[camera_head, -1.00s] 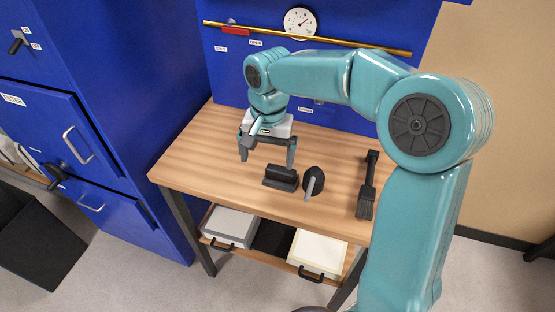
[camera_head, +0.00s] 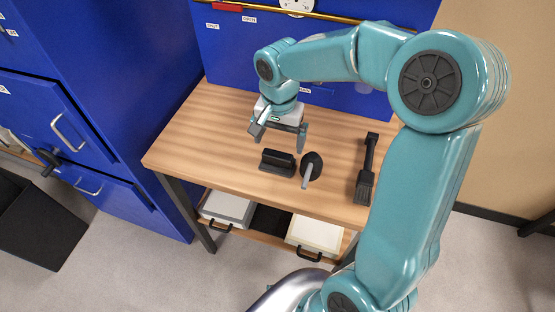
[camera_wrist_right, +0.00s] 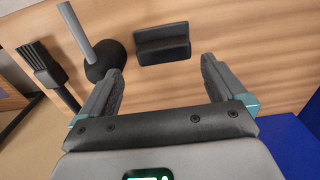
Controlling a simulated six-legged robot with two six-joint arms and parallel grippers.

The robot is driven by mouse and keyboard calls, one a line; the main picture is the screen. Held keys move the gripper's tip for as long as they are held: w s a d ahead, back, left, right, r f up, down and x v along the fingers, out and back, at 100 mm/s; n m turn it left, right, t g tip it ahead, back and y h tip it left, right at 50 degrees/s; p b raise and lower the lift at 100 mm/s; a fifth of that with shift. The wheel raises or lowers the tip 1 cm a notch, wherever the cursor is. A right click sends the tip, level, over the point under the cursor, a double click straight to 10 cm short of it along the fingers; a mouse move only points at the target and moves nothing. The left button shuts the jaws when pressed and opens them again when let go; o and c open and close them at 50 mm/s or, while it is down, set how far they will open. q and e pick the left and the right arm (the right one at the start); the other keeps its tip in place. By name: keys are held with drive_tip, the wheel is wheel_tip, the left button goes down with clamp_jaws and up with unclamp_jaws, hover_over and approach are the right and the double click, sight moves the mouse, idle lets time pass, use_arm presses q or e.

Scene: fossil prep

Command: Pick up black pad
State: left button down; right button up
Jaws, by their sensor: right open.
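The black pad (camera_head: 277,163) lies on the wooden table, a dark block with a raised ridge along it. It also shows in the right wrist view (camera_wrist_right: 162,44), beyond the fingertips and between their lines. My right gripper (camera_head: 279,138) is open and empty, just behind the pad in the head view and apart from it. Its two fingers also show in the right wrist view (camera_wrist_right: 160,72). My left gripper is in neither view.
A black round-headed tool with a grey handle (camera_head: 311,169) stands close right of the pad. A dark brush (camera_head: 367,172) lies farther right. The wooden table (camera_head: 205,140) is clear on its left. A blue panel (camera_head: 225,60) rises behind. Boxes (camera_head: 229,208) sit on the shelf below.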

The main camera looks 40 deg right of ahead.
sight(277, 154)
drive_tip(key=shift+s+f, duration=0.1)
drive_tip(key=shift+f, duration=0.2)
drive_tip(key=f, duration=0.2)
drive_tip(key=w+f, duration=0.1)
drive_tip(key=f, duration=0.1)
drive_tip(key=shift+f+p, duration=0.1)
drive_tip(key=shift+p, duration=0.2)
drive_tip(key=shift+s+d+f, duration=0.1)
drive_tip(key=shift+s+f, duration=0.1)
drive_tip(key=shift+f, duration=0.2)
drive_tip(key=shift+w, duration=0.1)
drive_tip(key=c, duration=0.8)
drive_tip(key=shift+c, duration=0.2)
drive_tip(key=shift+w+r, duration=0.1)
drive_tip(key=shift+r, duration=0.4)
wheel_tip(277, 154, up, 19)
drive_tip(key=p, duration=0.1)
